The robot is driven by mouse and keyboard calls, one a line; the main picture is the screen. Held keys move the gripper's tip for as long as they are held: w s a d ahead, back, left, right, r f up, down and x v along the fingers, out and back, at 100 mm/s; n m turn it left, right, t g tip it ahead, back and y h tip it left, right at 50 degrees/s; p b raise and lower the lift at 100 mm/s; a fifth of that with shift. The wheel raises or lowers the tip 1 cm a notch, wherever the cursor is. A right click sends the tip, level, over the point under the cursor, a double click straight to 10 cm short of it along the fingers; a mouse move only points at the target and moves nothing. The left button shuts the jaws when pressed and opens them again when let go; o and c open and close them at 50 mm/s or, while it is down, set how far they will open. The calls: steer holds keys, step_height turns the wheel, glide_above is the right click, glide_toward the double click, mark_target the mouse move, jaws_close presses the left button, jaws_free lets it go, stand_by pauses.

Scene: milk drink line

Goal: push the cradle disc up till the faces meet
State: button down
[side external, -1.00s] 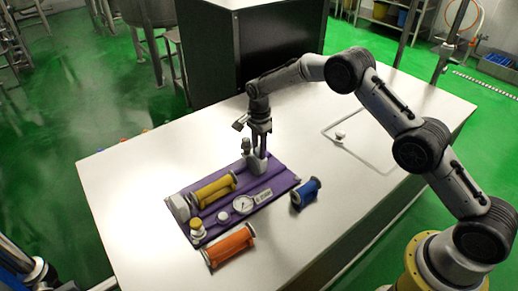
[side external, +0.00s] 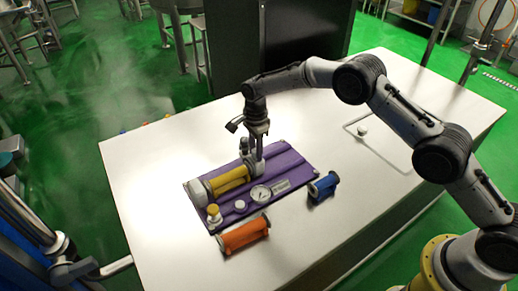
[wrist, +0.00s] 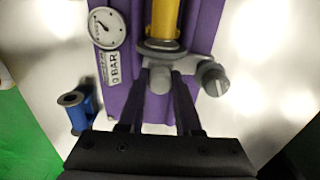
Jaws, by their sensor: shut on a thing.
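The yellow spool (side external: 228,181) lies along the purple panel (side external: 290,160), with a grey end block (side external: 198,192) at its left end. The grey cradle disc (side external: 261,166) stands at its right end. My gripper (side external: 257,158) comes down from above, shut on the cradle's grey post. In the wrist view, the fingers of my gripper (wrist: 161,80) sit either side of the post, just below the flange of the yellow spool (wrist: 165,18). The disc and flange look touching or nearly so; I cannot tell if their faces fully meet. The fingers partly hide the cradle's base.
A grey knob (wrist: 213,78) stands beside the post. A pressure gauge (side external: 261,194), a white button (side external: 240,206) and a yellow-topped knob (side external: 214,213) are on the panel.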

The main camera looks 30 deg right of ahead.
steer(key=c, duration=0.6)
jaws_free()
steer(key=shift+r, duration=0.1)
step_height(320, 180, up, 14)
